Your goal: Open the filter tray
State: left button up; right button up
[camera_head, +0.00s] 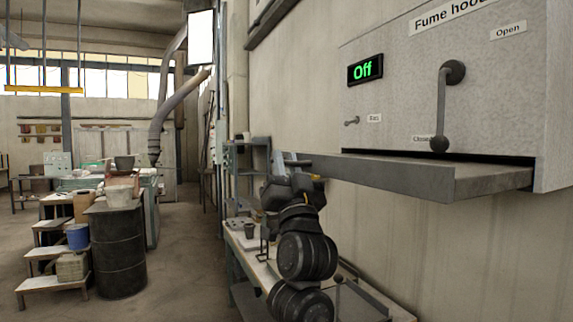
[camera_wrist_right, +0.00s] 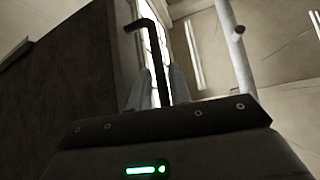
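The fume hood (camera_head: 415,90) fills the upper right of the head view. A flat grey metal ledge (camera_head: 455,179) juts from its lower edge, under a dark slot; I cannot tell if this is the filter tray. My right gripper (camera_head: 293,165) is by the ledge's left end, partly hidden by my wrist. In the right wrist view, its two pale fingers (camera_wrist_right: 160,78) stand apart. A dark bent rod (camera_wrist_right: 146,24) runs between them, with a gap showing beside the left finger, so the gripper looks open around it. What the rod belongs to is unclear. My left gripper is not in view.
A workbench (camera_head: 244,240) with small items stands below my right arm.

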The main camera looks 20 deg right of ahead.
jog(key=b+v, duration=0.4)
jog(key=v, duration=0.6)
jog(key=shift+s+f+b, duration=0.2)
jog(key=shift+s+b, duration=0.05)
jog(key=shift+b, duration=0.05)
